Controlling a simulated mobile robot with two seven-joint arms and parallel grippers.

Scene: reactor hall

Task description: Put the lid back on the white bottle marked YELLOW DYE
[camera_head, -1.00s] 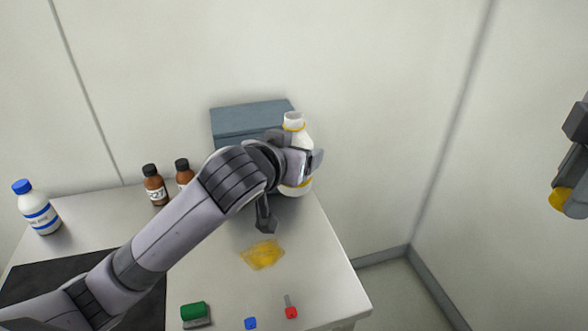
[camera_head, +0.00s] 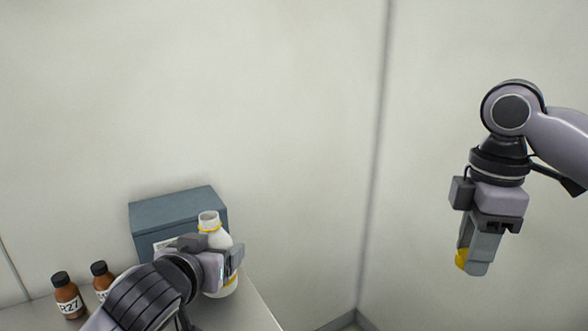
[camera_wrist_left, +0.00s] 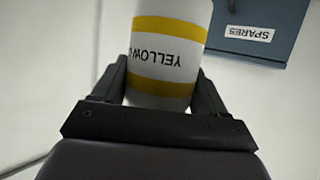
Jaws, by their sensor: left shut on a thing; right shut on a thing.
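The white bottle (camera_head: 215,238) with yellow bands stands at the back right of the table, its mouth open and uncovered. My left gripper (camera_head: 232,262) is shut around its body. In the left wrist view the bottle (camera_wrist_left: 168,50) fills the space between the fingers of my left gripper (camera_wrist_left: 160,95), and its label reads "YELLOW", upside down in that picture. My right gripper (camera_head: 474,262) points down, well to the right of the table, shut on a yellow lid (camera_head: 461,258). Most of the lid is hidden behind the fingers.
A blue-grey box (camera_head: 178,218) stands just behind and left of the bottle; its label reads "SPARES" in the left wrist view (camera_wrist_left: 249,34). Two brown bottles with black caps (camera_head: 68,296) (camera_head: 104,280) stand at the left. The air between my grippers is free.

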